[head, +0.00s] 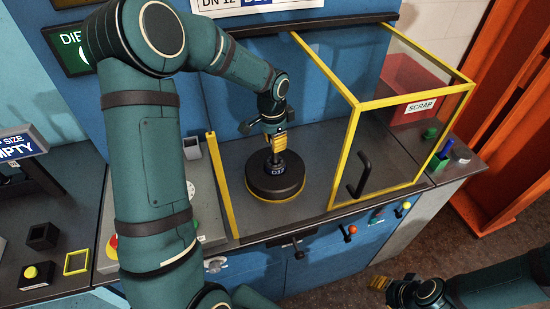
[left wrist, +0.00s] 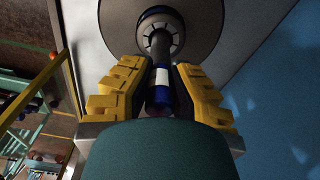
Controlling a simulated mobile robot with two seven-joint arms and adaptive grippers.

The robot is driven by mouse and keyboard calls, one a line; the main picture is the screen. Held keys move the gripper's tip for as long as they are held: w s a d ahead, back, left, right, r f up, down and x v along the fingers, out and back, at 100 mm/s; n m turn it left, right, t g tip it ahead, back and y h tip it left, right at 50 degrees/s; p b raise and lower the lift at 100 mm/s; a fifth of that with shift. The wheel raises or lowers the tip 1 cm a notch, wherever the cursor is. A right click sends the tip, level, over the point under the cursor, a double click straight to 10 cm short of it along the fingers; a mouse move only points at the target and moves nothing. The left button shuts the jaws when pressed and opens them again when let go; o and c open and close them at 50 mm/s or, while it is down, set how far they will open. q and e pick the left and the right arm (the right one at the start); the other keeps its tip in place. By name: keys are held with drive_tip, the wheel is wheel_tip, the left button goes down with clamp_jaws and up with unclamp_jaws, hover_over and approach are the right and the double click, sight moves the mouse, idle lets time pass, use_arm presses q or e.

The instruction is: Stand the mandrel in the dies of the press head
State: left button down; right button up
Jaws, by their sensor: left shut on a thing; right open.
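The press head (head: 274,184) is a round black drum on the grey press deck, with a dark labelled piece at its centre. My left gripper (head: 275,139) is above that centre, shut on the mandrel. In the left wrist view the mandrel (left wrist: 162,88) is blue with a white band between the yellow fingers (left wrist: 160,95). Its dark shaft runs to the ring of dies (left wrist: 176,33) in the press head. The shaft's tip is lined up with the ring's opening; how deep it sits I cannot tell. My right gripper (head: 390,285) is low at the right, away from the press.
A yellow-framed clear guard (head: 345,150) with a black handle stands right of the press head. A yellow post (head: 218,185) stands to its left. A red scrap bin (head: 408,88) is behind the guard. Buttons and small holders sit on the left bench.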

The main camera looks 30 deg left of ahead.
sight(275, 156)
use_arm(q)
wheel_tip(275, 156, down, 6)
drive_tip(key=shift+r, duration=0.15)
drive_tip(key=shift+w, duration=0.1)
drive_tip(key=shift+f+b, duration=0.3)
drive_tip(key=shift+b, duration=0.05)
drive_tip(key=c, duration=1.1)
unclamp_jaws()
drive_tip(key=shift+o, duration=0.2)
drive_tip(key=shift+r, duration=0.15)
